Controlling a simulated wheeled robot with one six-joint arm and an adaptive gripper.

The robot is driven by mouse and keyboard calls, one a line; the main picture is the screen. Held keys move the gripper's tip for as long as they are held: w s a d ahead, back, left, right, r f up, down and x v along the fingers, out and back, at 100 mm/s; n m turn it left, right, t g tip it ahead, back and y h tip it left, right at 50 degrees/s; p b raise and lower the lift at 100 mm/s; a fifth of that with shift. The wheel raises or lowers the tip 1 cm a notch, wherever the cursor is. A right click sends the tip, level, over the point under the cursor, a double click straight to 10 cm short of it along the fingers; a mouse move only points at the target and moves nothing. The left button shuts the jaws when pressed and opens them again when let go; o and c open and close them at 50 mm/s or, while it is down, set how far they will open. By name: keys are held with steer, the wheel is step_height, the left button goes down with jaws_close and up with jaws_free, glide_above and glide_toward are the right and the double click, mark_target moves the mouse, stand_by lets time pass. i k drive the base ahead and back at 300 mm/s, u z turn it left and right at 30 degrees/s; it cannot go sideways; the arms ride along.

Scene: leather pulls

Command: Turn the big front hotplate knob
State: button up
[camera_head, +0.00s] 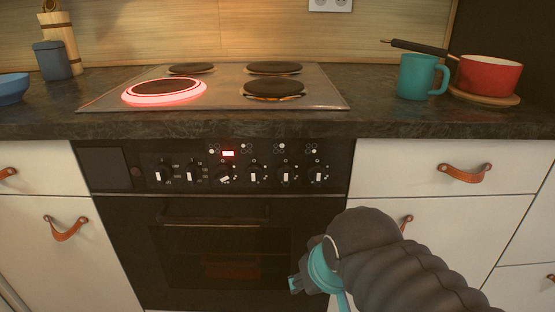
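The black oven control panel (135,155) has a row of several knobs with white pointers. The third knob from the left (224,176) has its pointer tilted; the others' pointers look upright. A small red light (228,153) is lit above that third knob. The big front-left hotplate (165,91) has a glowing red ring, while the front-right hotplate (273,89) is dark. My gripper (296,284) is in front of the oven door, below and right of the tilted knob and apart from the knobs. My own wrist partly hides it, and its finger opening is unclear.
The oven door handle (213,212) runs below the panel. White drawers with leather pulls (464,173) flank the oven. On the dark counter stand a teal mug (418,77), a red pan (489,76) on a wooden board, and a blue bowl (12,89) at the left.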

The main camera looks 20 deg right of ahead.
mark_target(223, 173)
steer(key=u, duration=1.25)
steer(key=k, duration=0.7)
steer(key=z, duration=0.55)
